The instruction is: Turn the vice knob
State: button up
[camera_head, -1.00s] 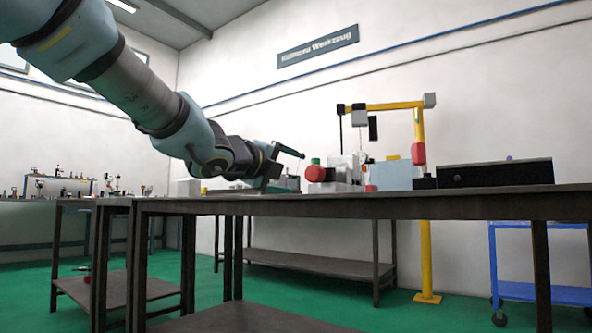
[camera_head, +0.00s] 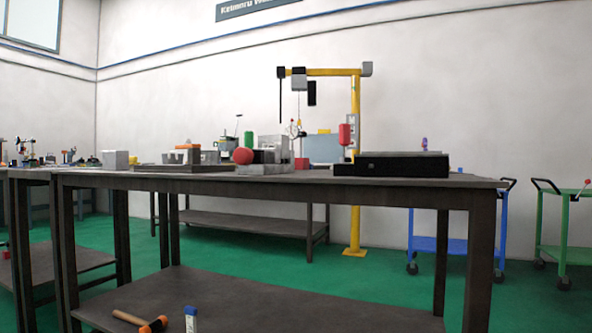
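A round red knob (camera_head: 243,156) shows on the workbench, at the left front of a grey metal block (camera_head: 270,157) that looks like the vice or chuck. A green upright part (camera_head: 249,140) rises just behind the knob. The knob faces me, but its exact joint to the block is too small to make out. My gripper and arm are out of view, so nothing of mine touches the knob in this frame.
The dark workbench (camera_head: 300,182) spans the middle. A black box (camera_head: 392,164) lies right of the vice, and grey blocks (camera_head: 193,156) lie left. A yellow crane (camera_head: 355,210) stands behind. A hammer (camera_head: 140,321) lies on the lower shelf. Blue (camera_head: 440,244) and green (camera_head: 566,256) carts stand right.

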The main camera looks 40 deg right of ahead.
aim_at(243, 157)
jog(key=z, duration=1.3)
